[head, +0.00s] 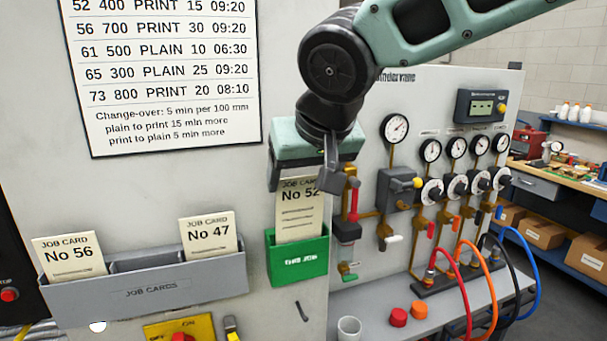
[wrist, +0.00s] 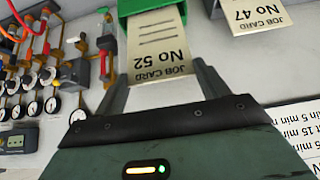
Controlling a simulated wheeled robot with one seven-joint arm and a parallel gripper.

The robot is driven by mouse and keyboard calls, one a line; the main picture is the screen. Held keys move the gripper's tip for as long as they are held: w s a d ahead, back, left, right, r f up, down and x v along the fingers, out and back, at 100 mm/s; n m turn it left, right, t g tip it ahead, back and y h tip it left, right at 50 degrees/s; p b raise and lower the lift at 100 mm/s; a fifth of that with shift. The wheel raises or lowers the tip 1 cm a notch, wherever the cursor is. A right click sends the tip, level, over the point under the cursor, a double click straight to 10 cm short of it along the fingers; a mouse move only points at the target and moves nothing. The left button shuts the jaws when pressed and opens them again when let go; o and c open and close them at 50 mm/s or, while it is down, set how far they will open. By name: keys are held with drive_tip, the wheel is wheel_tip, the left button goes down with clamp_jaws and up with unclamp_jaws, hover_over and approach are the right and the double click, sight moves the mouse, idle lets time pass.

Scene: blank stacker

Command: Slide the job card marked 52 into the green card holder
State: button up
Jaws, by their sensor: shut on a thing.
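The job card marked 52 (head: 299,212) stands upright with its lower end inside the green card holder (head: 299,262) on the panel's right edge. My gripper (head: 303,182) is at the card's top edge and shut on it. In the wrist view the card (wrist: 158,42) lies between the two fingers (wrist: 160,88), and its far end is in the green holder (wrist: 140,6). The holder's front hides the card's lower end, so I cannot tell how deep it sits.
A grey tray (head: 147,292) to the left holds job cards No 56 (head: 69,258) and No 47 (head: 211,236). A gauge panel with valves (head: 430,190) and coloured hoses is close on the right. A printed schedule (head: 160,75) hangs above.

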drive_tip(key=o, duration=1.3)
drive_tip(key=b+v, duration=0.4)
drive_tip(key=v, duration=1.3)
drive_tip(key=shift+s+r, duration=0.15)
drive_tip(key=shift+r, duration=0.05)
drive_tip(key=shift+f, duration=0.1)
drive_tip(key=s+d+f+n+g+b, duration=0.1)
drive_tip(key=s+f+n+g+b, duration=0.2)
drive_tip(key=f, duration=1.9)
drive_tip(key=s+d+f+g, duration=0.1)
drive_tip(key=s+d+f, duration=0.1)
drive_tip(key=f, duration=0.3)
drive_tip(key=s+d+f+n+g+h, duration=0.1)
drive_tip(key=s+d+f, duration=0.2)
drive_tip(key=s+f, duration=0.2)
drive_tip(key=s+d+f+g, duration=0.2)
drive_tip(key=s+f, duration=0.1)
drive_tip(key=f, duration=0.3)
drive_tip(key=shift+s+d+h, duration=0.2)
drive_tip(key=shift+d+h, duration=0.1)
